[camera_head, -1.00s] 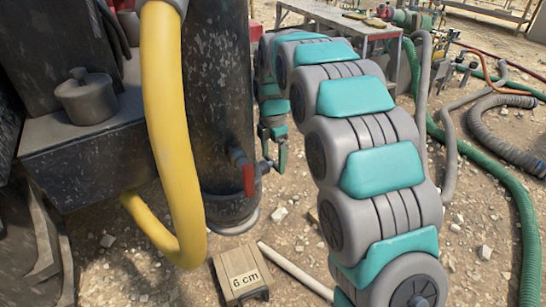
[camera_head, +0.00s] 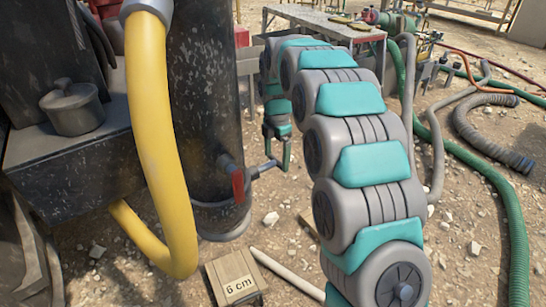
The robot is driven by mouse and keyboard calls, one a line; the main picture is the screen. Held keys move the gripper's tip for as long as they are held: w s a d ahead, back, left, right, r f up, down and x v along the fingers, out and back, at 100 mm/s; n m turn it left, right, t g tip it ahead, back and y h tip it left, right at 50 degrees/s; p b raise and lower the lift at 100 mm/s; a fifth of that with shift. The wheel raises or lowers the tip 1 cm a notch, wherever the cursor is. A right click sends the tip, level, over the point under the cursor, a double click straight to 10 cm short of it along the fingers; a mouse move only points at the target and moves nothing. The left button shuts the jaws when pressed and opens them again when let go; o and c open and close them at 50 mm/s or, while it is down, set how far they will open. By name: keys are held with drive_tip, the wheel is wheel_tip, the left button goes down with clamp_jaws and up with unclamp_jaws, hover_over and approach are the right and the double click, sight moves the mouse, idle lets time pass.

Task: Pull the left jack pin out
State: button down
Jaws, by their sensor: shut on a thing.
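The left jack pin (camera_head: 262,169) is a thin dark grey bar at the lower part of a dark, speckled jack leg (camera_head: 205,100). A red piece (camera_head: 238,186) hangs by its inner end, against the leg. The bar sticks out to the right of the leg. My gripper (camera_head: 279,155), small and teal and grey, is shut on the outer end of the pin. One finger shows on the right; the exact contact is too small to see. Whether the pin's inner end is still inside the leg cannot be told.
A thick yellow hose (camera_head: 160,140) curves down left of the leg. A metal table (camera_head: 325,25) stands behind; green hoses (camera_head: 500,200) run at right.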

unclamp_jaws()
drive_tip(key=shift+w+d, duration=0.15)
drive_tip(key=shift+d, duration=0.1)
wheel_tip(320, 180, up, 8)
drive_tip(key=shift+f, duration=0.2)
drive_tip(key=shift+r, duration=0.1)
